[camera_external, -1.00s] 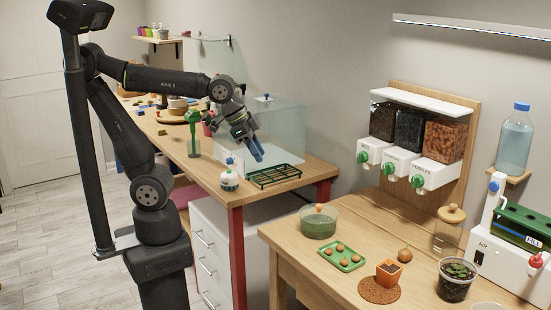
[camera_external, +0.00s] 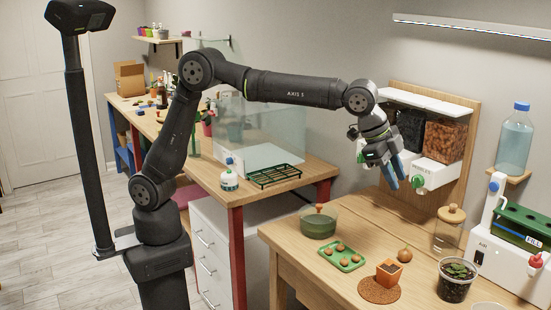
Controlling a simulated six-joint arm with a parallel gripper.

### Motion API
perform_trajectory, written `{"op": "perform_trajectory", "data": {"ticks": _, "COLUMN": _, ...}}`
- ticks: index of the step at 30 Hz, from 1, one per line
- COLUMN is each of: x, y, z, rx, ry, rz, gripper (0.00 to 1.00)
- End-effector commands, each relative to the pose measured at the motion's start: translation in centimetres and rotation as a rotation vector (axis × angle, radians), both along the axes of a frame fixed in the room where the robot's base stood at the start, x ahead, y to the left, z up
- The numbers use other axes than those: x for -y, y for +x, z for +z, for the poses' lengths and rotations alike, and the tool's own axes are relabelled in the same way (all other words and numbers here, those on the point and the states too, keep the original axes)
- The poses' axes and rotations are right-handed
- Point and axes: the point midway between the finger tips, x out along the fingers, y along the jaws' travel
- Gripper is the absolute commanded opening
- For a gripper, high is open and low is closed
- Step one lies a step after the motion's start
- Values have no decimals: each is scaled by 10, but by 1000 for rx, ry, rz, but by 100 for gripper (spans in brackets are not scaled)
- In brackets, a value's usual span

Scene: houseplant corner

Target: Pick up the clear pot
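A clear pot (camera_external: 453,290) stands upright on the wooden table at the lower right, with dark soil and a small leafy green plant in it. My gripper (camera_external: 394,178) hangs in the air above the back of this table, in front of the dispensers, up and to the left of the pot. Its blue fingers point down and look a little apart, with nothing seen between them. It is well clear of the pot.
A terracotta pot (camera_external: 389,272) on a round brown mat (camera_external: 378,294), an onion-like bulb (camera_external: 404,254), a green tray (camera_external: 329,252), a green-filled bowl (camera_external: 318,226) and a lidded jar (camera_external: 446,238) share the table. A white machine (camera_external: 497,258) stands right of the pot.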

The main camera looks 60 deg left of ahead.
Motion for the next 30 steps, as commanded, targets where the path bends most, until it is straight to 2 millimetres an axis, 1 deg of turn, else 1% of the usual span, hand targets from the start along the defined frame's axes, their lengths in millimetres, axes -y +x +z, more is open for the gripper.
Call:
{"op": "perform_trajectory", "data": {"ticks": 1, "x": 23, "y": -2, "z": -10, "rx": 5, "ry": 8, "rz": -30, "gripper": 29}}
{"op": "perform_trajectory", "data": {"ticks": 3, "x": 50, "y": -4, "z": -20, "rx": 14, "ry": 16, "rz": -67, "gripper": 29}}
{"op": "perform_trajectory", "data": {"ticks": 6, "x": 81, "y": -9, "z": -33, "rx": 26, "ry": 24, "rz": -110, "gripper": 29}}
{"op": "perform_trajectory", "data": {"ticks": 9, "x": 102, "y": -13, "z": -42, "rx": 33, "ry": 30, "rz": -140, "gripper": 29}}
{"op": "perform_trajectory", "data": {"ticks": 12, "x": 114, "y": -16, "z": -48, "rx": 39, "ry": 32, "rz": -157, "gripper": 29}}
{"op": "perform_trajectory", "data": {"ticks": 17, "x": 122, "y": -13, "z": -62, "rx": 40, "ry": 36, "rz": -164, "gripper": 29}}
{"op": "perform_trajectory", "data": {"ticks": 27, "x": 145, "y": 10, "z": -125, "rx": 39, "ry": 36, "rz": -162, "gripper": 29}}
{"op": "perform_trajectory", "data": {"ticks": 30, "x": 151, "y": 16, "z": -140, "rx": 40, "ry": 34, "rz": -162, "gripper": 29}}
